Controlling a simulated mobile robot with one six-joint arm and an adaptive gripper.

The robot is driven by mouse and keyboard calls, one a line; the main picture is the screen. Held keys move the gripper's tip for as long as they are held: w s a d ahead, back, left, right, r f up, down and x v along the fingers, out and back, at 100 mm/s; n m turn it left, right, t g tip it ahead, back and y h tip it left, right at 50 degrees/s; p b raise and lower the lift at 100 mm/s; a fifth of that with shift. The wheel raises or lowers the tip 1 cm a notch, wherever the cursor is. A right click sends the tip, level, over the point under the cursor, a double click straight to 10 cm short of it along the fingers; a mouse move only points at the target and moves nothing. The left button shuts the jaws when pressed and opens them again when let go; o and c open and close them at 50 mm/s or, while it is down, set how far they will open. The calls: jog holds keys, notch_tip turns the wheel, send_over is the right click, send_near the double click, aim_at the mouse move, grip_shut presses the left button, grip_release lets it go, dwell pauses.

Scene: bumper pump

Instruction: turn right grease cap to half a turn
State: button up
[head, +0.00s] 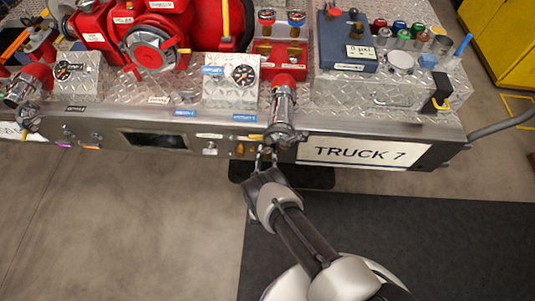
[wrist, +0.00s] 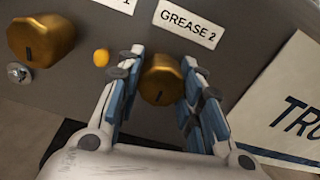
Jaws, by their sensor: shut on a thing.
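The right grease cap (wrist: 161,80) is a gold, rounded cap on the dark bumper face, below the "GREASE 2" label (wrist: 188,23) in the wrist view. My gripper (wrist: 162,77) has one finger on each side of this cap and is shut on it. A short dark mark shows near the cap's lower edge. The left grease cap (wrist: 41,40) is a like gold cap to the left, free of the gripper. In the head view my gripper (head: 266,157) reaches the bumper front below the chrome outlet and hides most of the right cap.
A yellow dot (wrist: 101,57) and a bolt (wrist: 19,73) lie left of the fingers. The "TRUCK 7" plate (head: 360,152) is close on the right. A chrome outlet with red cap (head: 283,108) overhangs my gripper. The floor in front is open.

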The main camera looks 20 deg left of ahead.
jog(key=o, duration=1.1)
jog(key=shift+n, duration=0.3)
